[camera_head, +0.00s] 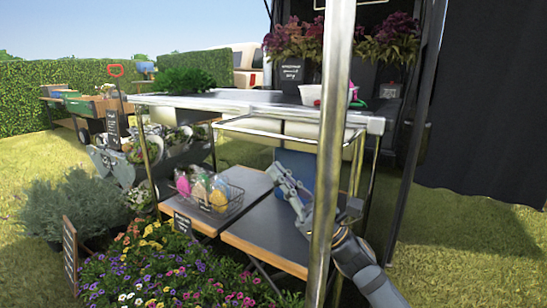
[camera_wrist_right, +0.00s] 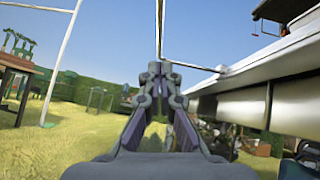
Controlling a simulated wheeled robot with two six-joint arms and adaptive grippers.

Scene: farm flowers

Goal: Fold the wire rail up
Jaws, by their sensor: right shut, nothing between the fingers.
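My left gripper is out of view.
A pale upright pole (camera_head: 335,150) stands close in front, hiding part of the counter and rail. Below are low wooden tables (camera_head: 265,238), with a wire basket (camera_head: 220,204) of wrapped goods on one. Flowers (camera_head: 165,270) fill the front left. Open grass lies at right.

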